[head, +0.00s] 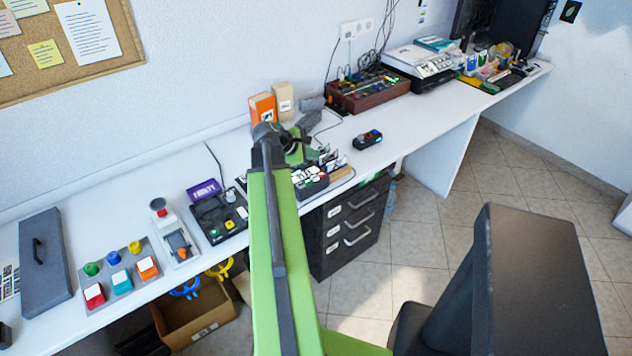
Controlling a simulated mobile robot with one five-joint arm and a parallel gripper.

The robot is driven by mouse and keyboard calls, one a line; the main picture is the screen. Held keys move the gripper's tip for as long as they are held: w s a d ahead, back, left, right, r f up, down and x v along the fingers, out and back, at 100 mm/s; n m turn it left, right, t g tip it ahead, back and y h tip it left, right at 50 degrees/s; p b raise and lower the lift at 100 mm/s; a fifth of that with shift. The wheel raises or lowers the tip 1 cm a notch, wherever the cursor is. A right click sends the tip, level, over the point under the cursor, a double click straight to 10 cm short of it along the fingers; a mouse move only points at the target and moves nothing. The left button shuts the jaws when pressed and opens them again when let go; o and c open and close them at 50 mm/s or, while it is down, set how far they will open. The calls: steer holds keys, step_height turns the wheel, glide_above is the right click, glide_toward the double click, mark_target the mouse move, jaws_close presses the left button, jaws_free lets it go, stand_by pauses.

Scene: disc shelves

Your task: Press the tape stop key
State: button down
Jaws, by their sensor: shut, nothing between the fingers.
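My green arm reaches up the middle of the head view. My gripper (304,130) is over the desk at the arm's far end, small and partly hidden by the arm's own links; it is shut and empty. A dark device with white and red keys (311,184) sits near the desk's front edge, just below my gripper in the picture. It may be the tape player, but the key markings are too small to read, so I cannot tell which is the stop key. I see no clear contact between my gripper and any key.
The long white desk (150,160) also holds a panel of coloured buttons (120,277), a dark device with a purple display (216,212), a small black box (367,139) and a brown mixer-like unit (368,92). A black chair (535,285) stands at the right. Drawers (349,225) are under the desk.

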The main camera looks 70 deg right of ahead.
mark_target(313, 178)
step_height(313, 178, down, 6)
steer(key=b, duration=0.5)
steer(key=shift+f, duration=0.15)
stand_by(1.4)
steer(key=shift+f+b, duration=0.3)
steer(key=shift+b, duration=0.1)
steer(key=shift+f+b, duration=0.4)
stand_by(0.5)
stand_by(0.4)
steer(key=shift+w+r+p, duration=0.1)
steer(key=shift+r+p, duration=0.7)
